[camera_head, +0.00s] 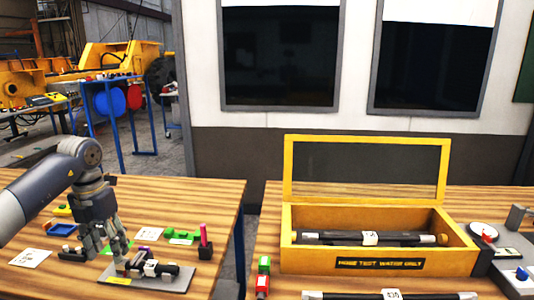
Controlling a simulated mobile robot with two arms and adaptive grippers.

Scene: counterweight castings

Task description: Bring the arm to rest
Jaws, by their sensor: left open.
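My left arm comes in from the left over the left wooden table. My left gripper (118,250) points down, open, at the left end of a grey plate (178,279). A small dark and white part (152,268) lies on that plate, close to the fingertips. I cannot tell whether the fingers touch the plate or the part. My right gripper is not in view.
Green blocks (181,236), a pink upright pin (203,236) and white labels stand or lie around the gripper. A gap separates this table from the right table, which holds an open yellow box (380,262) with a dark bar (335,238) inside.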

